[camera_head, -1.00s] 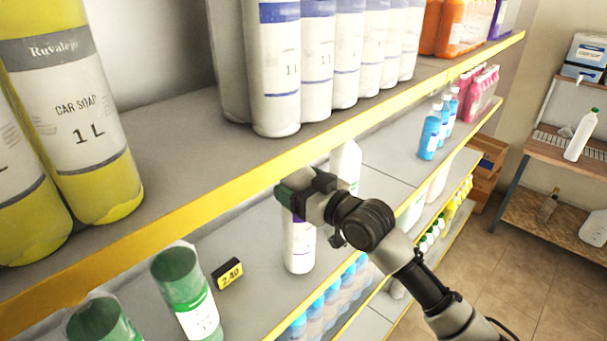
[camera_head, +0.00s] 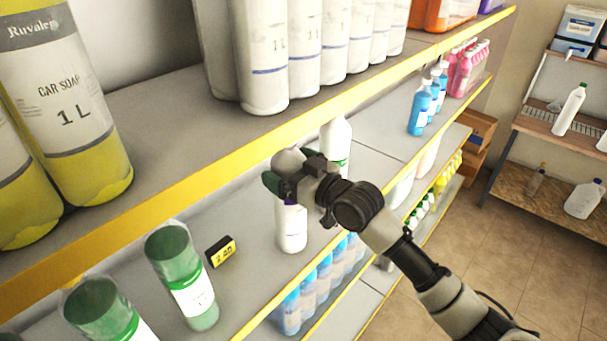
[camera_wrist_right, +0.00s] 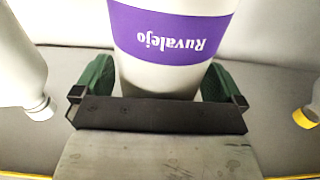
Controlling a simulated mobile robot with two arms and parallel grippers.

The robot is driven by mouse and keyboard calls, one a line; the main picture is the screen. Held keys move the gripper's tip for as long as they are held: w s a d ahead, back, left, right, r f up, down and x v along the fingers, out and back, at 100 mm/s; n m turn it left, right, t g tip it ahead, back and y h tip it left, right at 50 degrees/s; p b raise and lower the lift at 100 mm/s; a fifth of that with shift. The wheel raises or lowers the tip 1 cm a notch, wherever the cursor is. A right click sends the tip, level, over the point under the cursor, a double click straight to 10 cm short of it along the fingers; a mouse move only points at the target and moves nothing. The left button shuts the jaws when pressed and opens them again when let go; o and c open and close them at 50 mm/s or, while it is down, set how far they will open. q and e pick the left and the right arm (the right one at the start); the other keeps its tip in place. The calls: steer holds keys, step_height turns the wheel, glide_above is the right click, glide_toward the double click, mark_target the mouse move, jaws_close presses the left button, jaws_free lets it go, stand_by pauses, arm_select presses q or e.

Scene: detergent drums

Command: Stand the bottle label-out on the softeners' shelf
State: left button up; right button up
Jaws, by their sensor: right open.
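A white bottle (camera_head: 291,229) with a purple band stands upright on the middle shelf (camera_head: 255,215). In the right wrist view the bottle (camera_wrist_right: 172,75) shows the word "Ruvalejo" on its purple label, facing my wrist, upside down in that picture. My right gripper (camera_head: 286,185) is at the bottle's upper part in the head view. It is open, with a green finger on each side of the bottle in the wrist view (camera_wrist_right: 160,85). The gripper hides part of the bottle in the head view. My left gripper is not in view.
A white bottle with a green stripe (camera_head: 337,142) stands close behind. The upper shelf's yellow edge (camera_head: 225,160) runs close above my gripper. Clear shelf lies left of the bottle.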

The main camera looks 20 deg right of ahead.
steer(key=b+v, duration=0.3)
steer(key=v, duration=0.9)
steer(key=shift+w+f, duration=0.1)
